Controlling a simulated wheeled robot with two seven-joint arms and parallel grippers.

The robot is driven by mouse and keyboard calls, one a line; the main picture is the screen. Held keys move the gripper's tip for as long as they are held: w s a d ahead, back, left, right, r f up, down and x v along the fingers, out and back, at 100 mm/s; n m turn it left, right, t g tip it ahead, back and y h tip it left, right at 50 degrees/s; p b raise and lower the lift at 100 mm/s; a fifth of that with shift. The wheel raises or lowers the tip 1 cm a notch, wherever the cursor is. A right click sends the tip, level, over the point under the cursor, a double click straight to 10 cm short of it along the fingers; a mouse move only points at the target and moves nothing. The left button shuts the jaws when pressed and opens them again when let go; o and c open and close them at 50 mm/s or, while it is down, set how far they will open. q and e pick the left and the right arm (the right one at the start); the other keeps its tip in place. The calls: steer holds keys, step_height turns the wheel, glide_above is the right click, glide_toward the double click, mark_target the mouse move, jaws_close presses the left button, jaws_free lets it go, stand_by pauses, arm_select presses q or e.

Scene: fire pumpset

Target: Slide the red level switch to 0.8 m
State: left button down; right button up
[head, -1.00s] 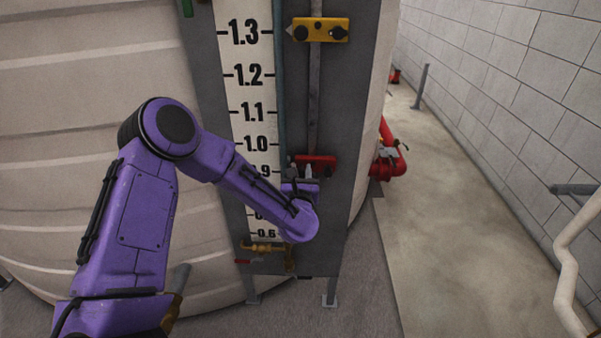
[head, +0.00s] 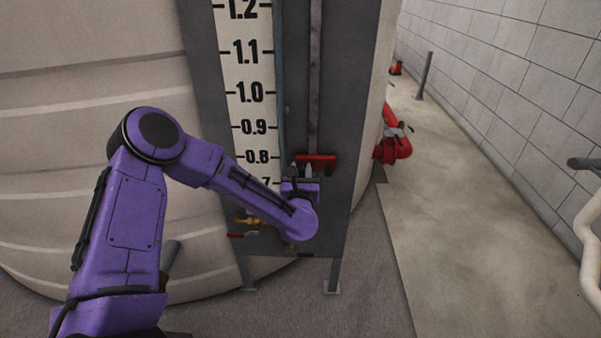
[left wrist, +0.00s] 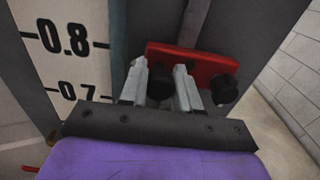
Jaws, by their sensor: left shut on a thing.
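The red level switch (head: 322,160) sits on the vertical rail of a grey panel, beside the 0.8 mark on the white scale (head: 250,72). In the left wrist view the red switch (left wrist: 200,65) looks tilted, with one black knob (left wrist: 224,89) clear at its right. The scale (left wrist: 75,65) shows 0.8 and 0.7 there. My left gripper (head: 303,172) reaches the switch from below. Its metal fingers (left wrist: 162,78) are shut on the switch's left knob, which is mostly hidden between them. My right gripper is not in view.
A large cream tank (head: 90,60) stands behind the panel. A brass valve with a red handle (head: 236,235) is low on the panel. Red pipework (head: 395,145) is to the right, beside an open concrete floor and a block wall.

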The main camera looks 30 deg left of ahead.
arm_select(q)
steer(key=c, duration=0.8)
jaws_free()
steer(key=b+v, duration=0.1)
steer(key=v, duration=0.9)
steer(key=shift+s+d, duration=0.2)
steer(key=shift+s, duration=0.1)
